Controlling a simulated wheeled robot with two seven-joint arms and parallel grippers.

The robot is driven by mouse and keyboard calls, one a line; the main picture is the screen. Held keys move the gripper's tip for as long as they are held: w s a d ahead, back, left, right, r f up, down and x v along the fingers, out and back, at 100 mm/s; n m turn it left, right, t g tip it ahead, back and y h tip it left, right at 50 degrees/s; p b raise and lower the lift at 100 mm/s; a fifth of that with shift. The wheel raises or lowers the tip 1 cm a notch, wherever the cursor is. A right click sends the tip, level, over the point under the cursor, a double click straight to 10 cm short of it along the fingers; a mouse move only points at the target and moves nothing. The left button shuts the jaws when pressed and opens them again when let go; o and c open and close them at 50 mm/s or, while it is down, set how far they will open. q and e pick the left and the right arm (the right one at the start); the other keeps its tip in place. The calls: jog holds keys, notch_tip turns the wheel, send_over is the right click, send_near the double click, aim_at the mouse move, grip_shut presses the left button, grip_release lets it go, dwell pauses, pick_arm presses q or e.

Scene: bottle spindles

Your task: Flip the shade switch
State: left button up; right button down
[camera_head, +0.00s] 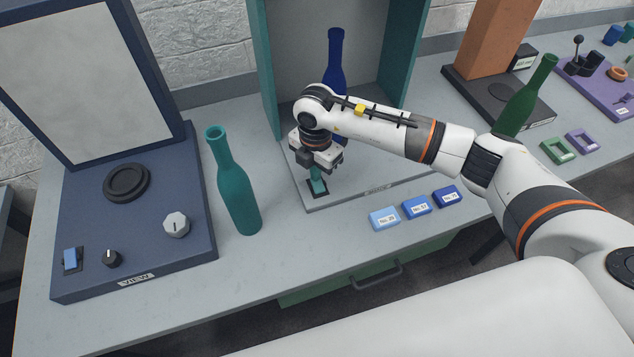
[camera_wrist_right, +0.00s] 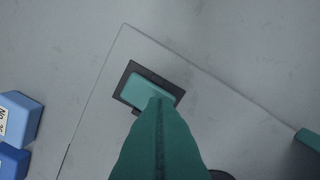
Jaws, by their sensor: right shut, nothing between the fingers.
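The teal rocker switch (camera_wrist_right: 145,90) sits in a black frame near the front left corner of the grey booth base. It also shows in the head view (camera_head: 319,187), partly hidden by my gripper. My right gripper (camera_head: 316,172) points down over it, shut and empty. In the wrist view its teal fingers (camera_wrist_right: 157,103) are together, with their tips over the switch's near edge. I cannot tell whether they touch it or which way it is tipped. My left gripper is not in view.
A dark blue bottle (camera_head: 335,60) stands in the booth behind my right arm. A teal bottle (camera_head: 238,190) stands left of the booth. Blue numbered blocks (camera_head: 416,207) lie at the front. The left blue station (camera_head: 130,230) has another switch (camera_head: 71,258) and knobs.

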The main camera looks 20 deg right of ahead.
jog(key=shift+f, duration=0.25)
jog(key=shift+r+p, duration=2.35)
jog(key=shift+r, duration=1.2)
jog(key=shift+f, duration=0.1)
